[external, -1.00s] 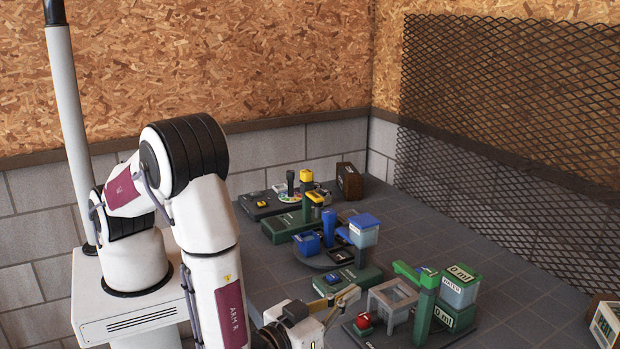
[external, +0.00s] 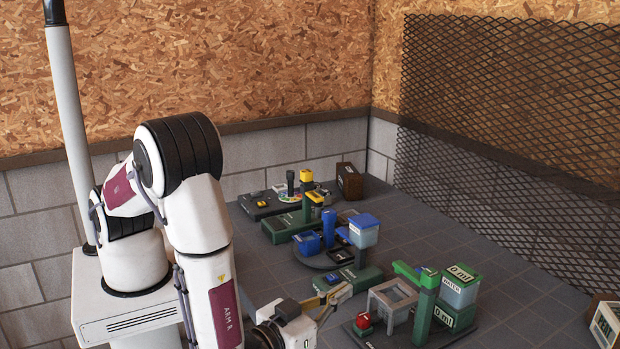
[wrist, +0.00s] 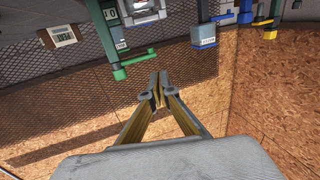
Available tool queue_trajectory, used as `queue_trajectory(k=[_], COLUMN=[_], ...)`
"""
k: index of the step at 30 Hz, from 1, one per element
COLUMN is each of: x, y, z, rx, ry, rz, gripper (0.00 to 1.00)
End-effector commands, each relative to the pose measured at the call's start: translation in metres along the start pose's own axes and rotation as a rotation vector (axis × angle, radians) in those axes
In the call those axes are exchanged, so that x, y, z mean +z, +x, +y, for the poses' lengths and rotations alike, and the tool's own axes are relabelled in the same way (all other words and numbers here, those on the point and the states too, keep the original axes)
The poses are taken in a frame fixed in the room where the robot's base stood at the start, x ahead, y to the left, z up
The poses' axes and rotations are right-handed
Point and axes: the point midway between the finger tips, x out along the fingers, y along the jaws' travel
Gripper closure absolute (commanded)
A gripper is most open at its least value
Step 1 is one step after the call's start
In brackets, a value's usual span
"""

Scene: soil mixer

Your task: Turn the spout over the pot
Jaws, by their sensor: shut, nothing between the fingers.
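The water dispenser (external: 423,317) stands at the right front, a green post beside a clear tank (external: 459,291) labelled WATER. Its green spout arm (external: 407,272) sits on top of the post and points left; a green arm with a bright green end also shows in the wrist view (wrist: 133,59). A grey open stand (external: 393,294) is left of the post. I cannot make out a pot on or under it. My gripper (external: 347,290) is shut and empty, left of the grey stand. Its fingers meet in the wrist view (wrist: 158,88), apart from the green arm.
A red button (external: 363,320) is on the dispenser's base. A blue-topped unit (external: 364,232) and yellow-topped unit (external: 306,177) stand farther back. A mesh screen (external: 510,90) borders the table. A labelled box (external: 606,322) is at the right edge. Bare table lies between.

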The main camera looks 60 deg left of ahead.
Motion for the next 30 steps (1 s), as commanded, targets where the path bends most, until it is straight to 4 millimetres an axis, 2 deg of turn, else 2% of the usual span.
queue_trajectory(k=[6, 11, 14, 21, 30], x=[-0.019, -0.038, -0.045, -0.062, -0.093], y=[0.041, 0.082, 0.111, 0.171, 0.214], z=[-0.017, -0.006, 0.013, 0.072, 0.137], rx=[-0.102, -0.123, -0.096, 0.042, 0.241], ry=[-0.061, -0.158, -0.236, -0.419, -0.546], rz=[0.002, -0.009, -0.051, -0.179, -0.323], gripper=[1.00, 1.00, 1.00, 1.00, 1.00])
